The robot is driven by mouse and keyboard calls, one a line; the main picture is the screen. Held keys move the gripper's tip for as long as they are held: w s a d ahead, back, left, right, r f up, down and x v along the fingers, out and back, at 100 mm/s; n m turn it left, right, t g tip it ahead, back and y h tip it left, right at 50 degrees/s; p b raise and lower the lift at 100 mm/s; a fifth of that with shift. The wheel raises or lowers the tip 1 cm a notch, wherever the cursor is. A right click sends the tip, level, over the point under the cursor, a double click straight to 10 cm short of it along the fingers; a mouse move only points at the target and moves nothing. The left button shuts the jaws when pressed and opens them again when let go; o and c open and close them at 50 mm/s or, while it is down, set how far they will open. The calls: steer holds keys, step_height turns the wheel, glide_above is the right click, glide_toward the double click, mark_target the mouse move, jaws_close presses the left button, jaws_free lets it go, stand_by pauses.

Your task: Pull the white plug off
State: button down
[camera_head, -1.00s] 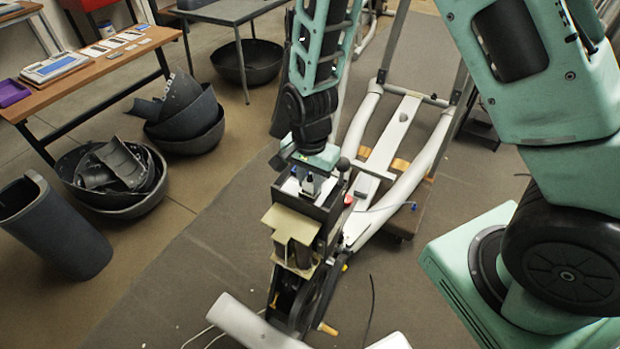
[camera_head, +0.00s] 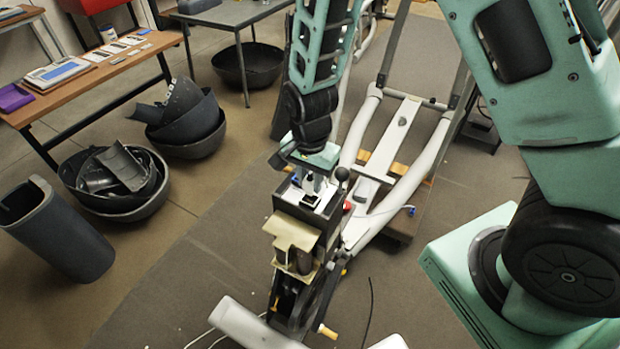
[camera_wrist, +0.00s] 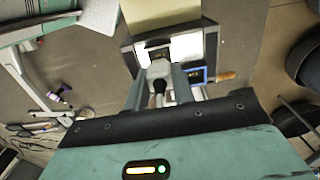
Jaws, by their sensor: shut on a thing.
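The white plug (camera_wrist: 158,70) shows in the wrist view between my two fingers, pale with a dark part on the near side. My gripper (camera_wrist: 160,80) is shut on it. The plug is at the top of a dark box-like unit (camera_wrist: 208,48) with a white panel. In the head view my gripper (camera_head: 311,186) points down at the top of this unit (camera_head: 295,208). The fingers hide part of the plug, and I cannot tell whether it is still seated in its socket.
A black ball knob (camera_head: 341,174) and a red button (camera_head: 347,207) stand right beside the unit. A white-railed machine frame (camera_head: 420,160) lies behind it. Dark bowls (camera_head: 115,180), a bin (camera_head: 55,235) and a wooden table (camera_head: 100,70) are at the left. Open floor lies between.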

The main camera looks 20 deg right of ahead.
steer(key=shift+r+p, duration=1.85)
steer(key=shift+r, duration=0.55)
